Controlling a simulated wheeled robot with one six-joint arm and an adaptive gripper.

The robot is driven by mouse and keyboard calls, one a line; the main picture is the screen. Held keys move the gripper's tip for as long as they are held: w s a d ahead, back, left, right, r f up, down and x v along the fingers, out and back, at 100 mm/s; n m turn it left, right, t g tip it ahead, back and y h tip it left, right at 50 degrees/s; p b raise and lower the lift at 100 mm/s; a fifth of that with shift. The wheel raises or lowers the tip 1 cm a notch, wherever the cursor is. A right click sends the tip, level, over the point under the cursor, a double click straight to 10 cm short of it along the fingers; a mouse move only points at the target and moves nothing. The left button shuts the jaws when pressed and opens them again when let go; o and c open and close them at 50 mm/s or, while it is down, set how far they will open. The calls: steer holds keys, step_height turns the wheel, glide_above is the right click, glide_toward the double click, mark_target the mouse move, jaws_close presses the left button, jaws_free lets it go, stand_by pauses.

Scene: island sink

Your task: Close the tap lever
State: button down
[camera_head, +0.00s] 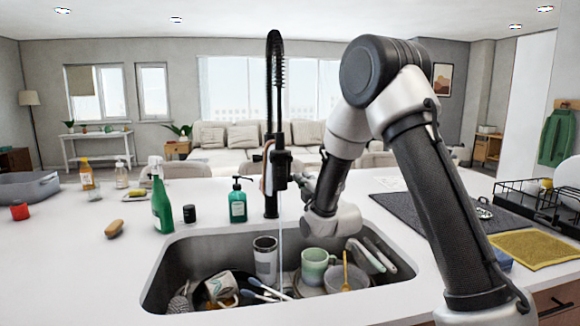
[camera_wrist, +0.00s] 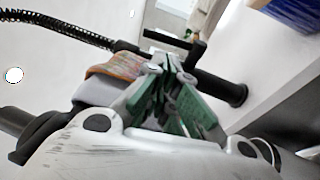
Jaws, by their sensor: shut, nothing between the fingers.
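The black tap (camera_head: 271,190) stands upright behind the sink, with a coiled spring neck at its top. A thin stream of water (camera_head: 281,235) falls from it into the sink. My gripper (camera_head: 303,181) is just right of the tap, close to its body; whether they touch I cannot tell. In the wrist view my gripper's fingertips (camera_wrist: 167,68) are together and empty, beside the black tap post (camera_wrist: 222,88). A short black bar (camera_wrist: 168,38), apparently the tap lever, sticks out from the post just beyond the fingertips. In the head view the lever is hard to make out.
The sink (camera_head: 160,275) holds a tumbler (camera_head: 265,258), mugs, bowls and utensils. A teal soap bottle (camera_head: 237,205) and a green bottle (camera_head: 161,205) stand left of the tap. A dark mat (camera_head: 420,215) and a dish rack (camera_head: 525,198) lie to the right.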

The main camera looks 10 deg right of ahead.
mark_target(289, 166)
steer(key=x, duration=1.2)
steer(key=shift+w+r, duration=0.5)
steer(key=shift+w, duration=0.2)
